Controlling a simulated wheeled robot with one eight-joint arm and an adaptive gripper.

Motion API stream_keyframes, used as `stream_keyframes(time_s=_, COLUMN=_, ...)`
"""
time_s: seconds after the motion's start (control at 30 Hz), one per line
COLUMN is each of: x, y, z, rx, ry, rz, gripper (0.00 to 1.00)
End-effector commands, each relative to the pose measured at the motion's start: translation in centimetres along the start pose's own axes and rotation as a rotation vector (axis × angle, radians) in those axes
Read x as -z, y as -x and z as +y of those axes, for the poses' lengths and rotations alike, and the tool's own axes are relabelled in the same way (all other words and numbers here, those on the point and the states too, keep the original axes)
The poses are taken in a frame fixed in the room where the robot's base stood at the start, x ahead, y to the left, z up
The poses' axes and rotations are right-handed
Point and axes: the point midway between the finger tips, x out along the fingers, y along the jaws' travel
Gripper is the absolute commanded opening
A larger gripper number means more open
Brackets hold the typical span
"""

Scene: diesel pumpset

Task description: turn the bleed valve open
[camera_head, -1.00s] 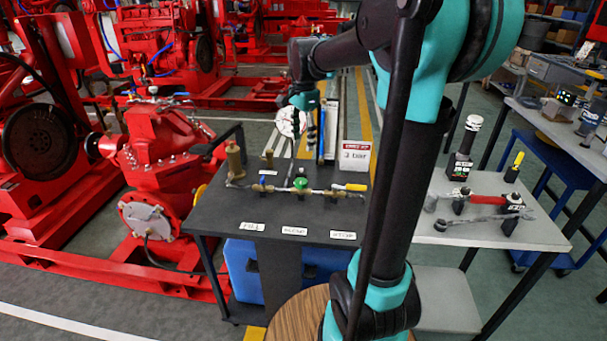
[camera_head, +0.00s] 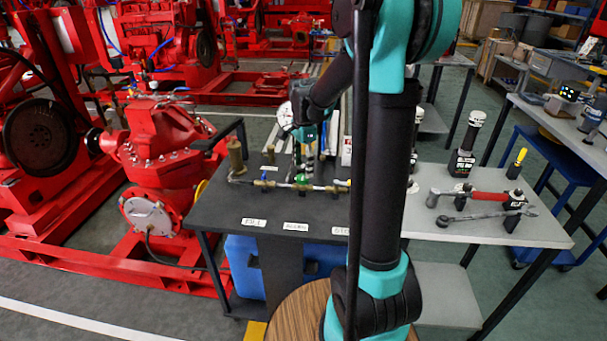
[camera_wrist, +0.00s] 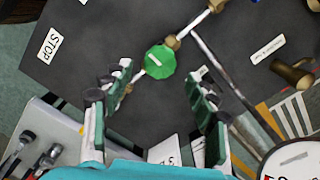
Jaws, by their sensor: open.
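A green round valve knob (camera_wrist: 160,62) sits on a thin pipe run with brass fittings on the dark table. In the head view the green knob (camera_head: 302,179) is partly covered by my gripper. In the wrist view my gripper (camera_wrist: 162,84) is open, with one green-padded finger on each side of the knob's near edge. The knob lies between and slightly beyond the fingertips; I cannot tell whether either finger touches it. In the head view my gripper (camera_head: 303,166) is just above the pipe run. No label in view clearly reads bleed.
The dark table (camera_head: 222,207) carries a brass fitting (camera_head: 236,156) at its left end and white labels along its front. A white-faced gauge (camera_head: 285,116) stands behind. A grey table with tools, including a red-handled wrench (camera_head: 478,196), is at right. A red pump (camera_head: 158,150) stands left.

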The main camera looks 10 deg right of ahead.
Motion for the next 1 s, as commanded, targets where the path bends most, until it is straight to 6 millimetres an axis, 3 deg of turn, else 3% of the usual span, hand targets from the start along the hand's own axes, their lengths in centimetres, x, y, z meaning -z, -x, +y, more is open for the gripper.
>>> stream_keyframes(time_s=0.23, x=0.0, y=-3.0, z=0.0, rx=0.000, ry=0.000, rz=0.000, gripper=0.59)
stream_keyframes(time_s=0.63, x=0.0, y=-3.6, z=0.0, rx=0.000, ry=0.000, rz=0.000, gripper=0.59)
stream_keyframes(time_s=1.0, x=0.0, y=-3.6, z=0.0, rx=0.000, ry=0.000, rz=0.000, gripper=0.14)
